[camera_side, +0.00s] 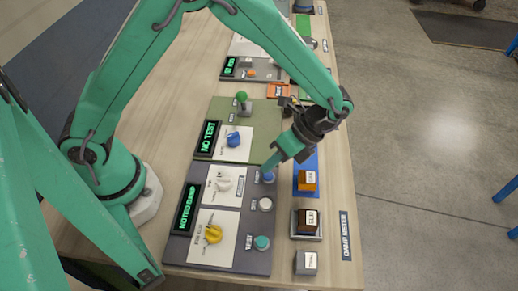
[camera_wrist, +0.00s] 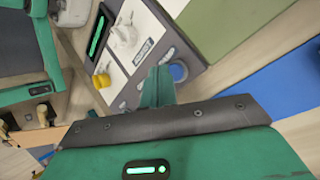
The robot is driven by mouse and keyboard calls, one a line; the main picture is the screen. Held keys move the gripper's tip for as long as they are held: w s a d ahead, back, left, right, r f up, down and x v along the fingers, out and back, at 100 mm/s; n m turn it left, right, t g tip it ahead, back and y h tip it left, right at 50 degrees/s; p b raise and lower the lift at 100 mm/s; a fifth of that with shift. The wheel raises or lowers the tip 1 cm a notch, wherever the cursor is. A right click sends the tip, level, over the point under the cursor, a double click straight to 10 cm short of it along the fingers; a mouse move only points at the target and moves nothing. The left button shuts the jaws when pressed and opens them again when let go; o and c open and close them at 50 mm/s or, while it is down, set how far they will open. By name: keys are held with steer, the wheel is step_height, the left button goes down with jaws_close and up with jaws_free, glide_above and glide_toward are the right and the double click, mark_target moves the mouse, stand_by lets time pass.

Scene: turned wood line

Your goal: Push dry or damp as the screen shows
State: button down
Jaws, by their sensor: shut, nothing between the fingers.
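The dark grey panel (camera_side: 230,262) carries a lit screen (camera_side: 186,208) reading "NOTED DAMP" in green. On its right side are a blue button (camera_side: 268,177), a white button (camera_side: 265,204) and a teal button (camera_side: 262,242) labelled "TEST".
A green panel (camera_side: 222,108) has a second screen (camera_side: 207,137) reading "NO TEST". Wooden blocks stand on the blue mat (camera_side: 305,161) and on a metal plate (camera_side: 297,235) to the right. A grey block (camera_side: 306,263) stands in front, near the "DAMP METER" sign (camera_side: 345,235).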

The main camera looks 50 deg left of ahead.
mark_target(270, 173)
steer(key=shift+r, duration=0.1)
steer(key=shift+r, duration=2.45)
steer(key=s+a+r+n+t+h, duration=0.1)
steer(key=s+a+r+n+t, duration=0.3)
steer(key=a+r+n+t, duration=0.2)
steer(key=s+a+r+n+t+h, duration=0.2)
steer(key=a+r+n+t, duration=0.4)
steer(key=a+r+n, duration=0.3)
steer(key=shift+s+a+r+n+h, duration=0.35)
steer(key=shift+s+a+n, duration=0.35)
steer(key=shift+s+a, duration=0.3)
steer(key=shift+w, duration=0.1)
